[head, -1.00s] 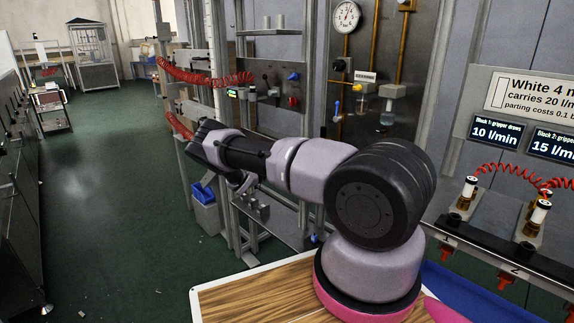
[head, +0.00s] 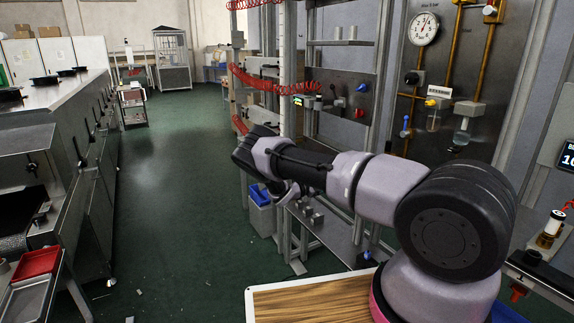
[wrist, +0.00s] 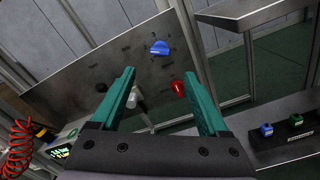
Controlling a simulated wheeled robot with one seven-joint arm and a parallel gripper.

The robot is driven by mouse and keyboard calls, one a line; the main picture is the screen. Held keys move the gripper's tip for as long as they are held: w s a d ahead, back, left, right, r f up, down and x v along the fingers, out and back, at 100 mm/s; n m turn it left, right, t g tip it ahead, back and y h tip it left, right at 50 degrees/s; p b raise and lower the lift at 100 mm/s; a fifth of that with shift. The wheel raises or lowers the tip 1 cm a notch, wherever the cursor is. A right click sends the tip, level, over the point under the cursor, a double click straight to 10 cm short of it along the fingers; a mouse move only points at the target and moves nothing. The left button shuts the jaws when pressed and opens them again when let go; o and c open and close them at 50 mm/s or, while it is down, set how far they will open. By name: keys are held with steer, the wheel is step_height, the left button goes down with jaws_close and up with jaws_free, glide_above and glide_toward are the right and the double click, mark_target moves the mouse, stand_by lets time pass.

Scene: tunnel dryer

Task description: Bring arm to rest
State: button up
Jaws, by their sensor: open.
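My gripper (wrist: 160,100) is open in the wrist view, its two green fingers apart with nothing held between them. Beyond the fingers is a grey panel with a blue knob (wrist: 159,47), a red knob (wrist: 178,88) and a black knob (wrist: 101,87). I cannot tell the exact distance from the fingers to the panel. In the head view my arm (head: 375,185) stretches out to the left from its shoulder, toward the panel stand. The gripper's fingers are not clear there.
The metal stand (head: 345,95) with a red coiled hose (head: 265,82) is close beside my arm. A pressure gauge (head: 424,29) is on the panel at right. A long steel machine (head: 90,130) lines the left. The green floor (head: 180,200) between is largely clear.

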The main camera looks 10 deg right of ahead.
steer(key=s+r+m+g+y, duration=0.3)
steer(key=s+r+m+y, duration=0.5)
steer(key=r, duration=0.6)
steer(key=s+r+m+g+y, duration=0.35)
steer(key=s+r+m, duration=0.4)
steer(key=r, duration=0.65)
steer(key=s+a+r+m+t+y, duration=0.1)
steer(key=s+r, duration=0.4)
steer(key=s, duration=0.5)
steer(key=s+a+r+m+t+y, duration=0.2)
steer(key=s+a+r+t+y, duration=0.2)
steer(key=s, duration=0.6)
steer(key=s+a+r+m+t+y, duration=0.1)
steer(key=s+a+r+t+y, duration=0.1)
steer(key=s+a+r, duration=0.4)
steer(key=s+r, duration=0.2)
steer(key=s, duration=0.2)
steer(key=shift+a+r+m, duration=0.15)
steer(key=shift+a+m, duration=0.1)
steer(key=shift+m, duration=0.1)
